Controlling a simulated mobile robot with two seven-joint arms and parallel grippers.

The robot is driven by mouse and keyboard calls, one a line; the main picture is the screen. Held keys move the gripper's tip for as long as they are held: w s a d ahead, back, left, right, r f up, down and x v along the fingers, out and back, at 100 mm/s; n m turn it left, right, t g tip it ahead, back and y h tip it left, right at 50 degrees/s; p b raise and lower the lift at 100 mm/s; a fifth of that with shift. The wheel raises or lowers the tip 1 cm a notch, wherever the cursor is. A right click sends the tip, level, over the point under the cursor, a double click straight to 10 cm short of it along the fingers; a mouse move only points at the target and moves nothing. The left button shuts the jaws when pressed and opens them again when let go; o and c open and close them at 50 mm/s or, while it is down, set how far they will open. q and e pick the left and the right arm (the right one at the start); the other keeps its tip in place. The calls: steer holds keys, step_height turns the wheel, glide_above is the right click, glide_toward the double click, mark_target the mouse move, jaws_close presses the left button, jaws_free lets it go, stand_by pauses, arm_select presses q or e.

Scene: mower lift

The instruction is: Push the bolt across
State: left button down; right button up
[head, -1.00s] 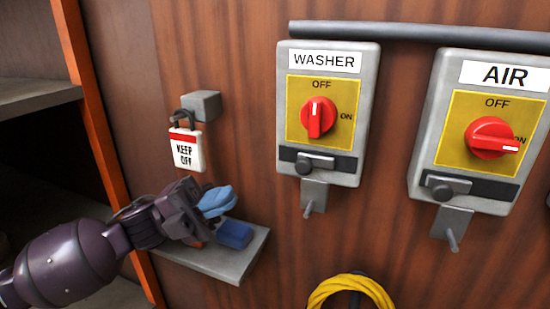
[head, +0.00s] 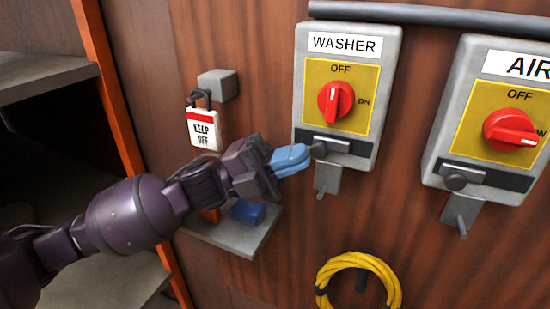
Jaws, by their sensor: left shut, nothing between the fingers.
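The WASHER switch box (head: 386,60) has a red rotary knob (head: 335,99) with its white mark pointing up to OFF. Below it, a grey sliding bolt (head: 333,145) with a dark round knob (head: 318,150) sits in a black strip, the knob at the strip's left part. My left gripper (head: 304,154) has shut blue fingers, empty, with the tips just left of the bolt knob. I cannot tell whether they touch it. A metal hasp tab (head: 327,178) hangs below the bolt. My right gripper is not in view.
The AIR switch box (head: 448,110), its red knob turned to ON, stands to the right with a similar bolt. A KEEP OFF padlock (head: 204,128) hangs at left above a small shelf (head: 225,236) holding a blue item (head: 247,212). A yellow coil (head: 385,273) hangs below.

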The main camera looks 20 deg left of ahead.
arm_select(q)
steer(key=shift+d+r, duration=0.1)
steer(key=shift+d, duration=0.05)
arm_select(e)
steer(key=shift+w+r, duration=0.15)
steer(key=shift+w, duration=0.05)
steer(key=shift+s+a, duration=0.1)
arm_select(q)
steer(key=shift+d, duration=1.15)
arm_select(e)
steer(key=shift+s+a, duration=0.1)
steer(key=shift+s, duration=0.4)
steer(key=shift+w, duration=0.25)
